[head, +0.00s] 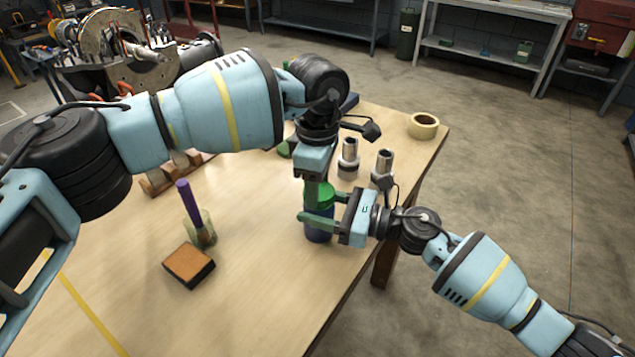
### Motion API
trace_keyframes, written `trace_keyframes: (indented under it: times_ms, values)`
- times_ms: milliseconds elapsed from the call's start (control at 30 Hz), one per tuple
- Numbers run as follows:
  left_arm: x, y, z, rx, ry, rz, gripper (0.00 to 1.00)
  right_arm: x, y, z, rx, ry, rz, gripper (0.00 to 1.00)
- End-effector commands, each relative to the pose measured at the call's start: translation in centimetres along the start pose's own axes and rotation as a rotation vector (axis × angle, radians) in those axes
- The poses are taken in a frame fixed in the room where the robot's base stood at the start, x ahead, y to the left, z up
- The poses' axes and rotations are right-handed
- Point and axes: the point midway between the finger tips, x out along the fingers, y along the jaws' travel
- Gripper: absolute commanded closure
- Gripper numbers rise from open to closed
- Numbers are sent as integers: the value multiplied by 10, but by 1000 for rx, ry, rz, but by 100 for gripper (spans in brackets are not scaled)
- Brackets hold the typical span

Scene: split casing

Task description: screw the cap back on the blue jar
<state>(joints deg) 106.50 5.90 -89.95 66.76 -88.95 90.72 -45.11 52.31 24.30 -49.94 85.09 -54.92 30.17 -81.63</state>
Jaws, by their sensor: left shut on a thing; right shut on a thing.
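The blue jar (318,235) stands upright near the right edge of the wooden table. The green cap (325,194) is at the top of the jar; whether it is seated on the thread cannot be told. My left gripper (319,190) reaches down from above and is shut on the cap, its fingers partly hiding it. My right gripper (318,220) comes in from the right, level, and is shut on the jar below the cap. Its fingers hide the jar's upper part.
Two metal sockets (348,158) (384,165) stand just behind the grippers. A roll of tape (423,125) lies at the far right corner. A glass with a purple-handled brush (187,205) and a brown-topped block (189,265) are left. The front of the table (240,315) is clear.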

Motion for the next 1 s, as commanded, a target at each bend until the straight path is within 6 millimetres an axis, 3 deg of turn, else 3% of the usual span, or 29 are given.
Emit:
trace_keyframes:
  times_ms: [1000]
  values:
    - [0,3,3,1601,0,3,70,-1,-1,-1,1,2,-2,100]
